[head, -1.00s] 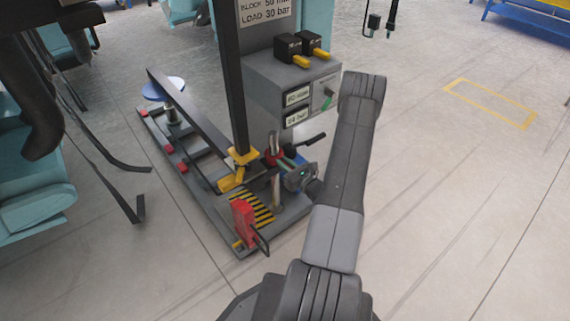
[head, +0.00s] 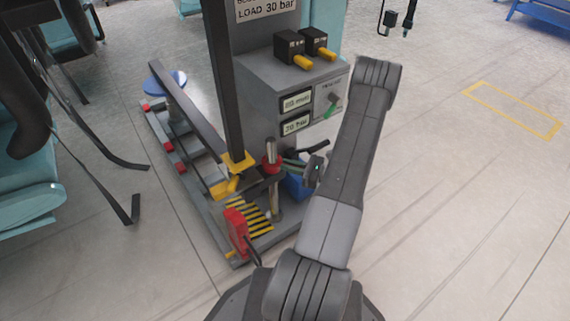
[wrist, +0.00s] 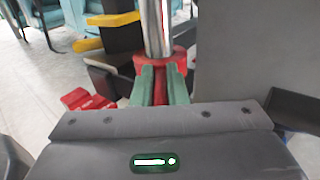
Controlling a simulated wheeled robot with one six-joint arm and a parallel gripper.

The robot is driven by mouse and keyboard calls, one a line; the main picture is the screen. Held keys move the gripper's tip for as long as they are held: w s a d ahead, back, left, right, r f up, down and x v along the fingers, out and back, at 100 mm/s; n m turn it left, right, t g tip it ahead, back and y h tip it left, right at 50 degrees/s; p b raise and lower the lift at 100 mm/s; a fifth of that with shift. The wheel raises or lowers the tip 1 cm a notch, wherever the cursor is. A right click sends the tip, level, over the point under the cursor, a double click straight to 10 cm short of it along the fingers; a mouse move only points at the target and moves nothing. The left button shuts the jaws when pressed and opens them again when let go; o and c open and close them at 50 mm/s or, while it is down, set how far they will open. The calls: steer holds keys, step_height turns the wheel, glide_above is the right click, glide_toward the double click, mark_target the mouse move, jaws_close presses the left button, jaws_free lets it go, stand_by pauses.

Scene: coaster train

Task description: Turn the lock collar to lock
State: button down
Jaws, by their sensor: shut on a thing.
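The red lock collar (head: 271,165) sits around an upright metal post on the grey stand. In the wrist view the collar (wrist: 180,60) rings the shiny post near the top middle. A red tab (wrist: 160,90) comes from it toward me. My gripper (head: 284,165) reaches the collar from the right. Its green fingers (wrist: 160,84) are shut on the red tab, one on each side. The collar's far side is hidden by the post. I see no lock mark.
A grey control box (head: 290,90) with yellow-tipped levers stands just behind my arm. A dark beam and yellow bracket (head: 236,162) are left of the collar. A red jack-like part (head: 237,230) stands in front. Open floor lies to the right.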

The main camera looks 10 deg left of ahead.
steer(key=shift+w+n+g, duration=0.15)
steer(key=shift+n+g, duration=0.15)
steer(key=shift+g, duration=0.2)
steer(key=c, duration=1.4)
jaws_free()
steer(key=shift+c, duration=0.2)
steer(key=shift+d, duration=0.1)
steer(key=s+d+p, duration=0.1)
steer(key=d+p, duration=0.2)
steer(key=d, duration=1)
steer(key=shift+s+d, duration=0.25)
steer(key=shift+d, duration=0.05)
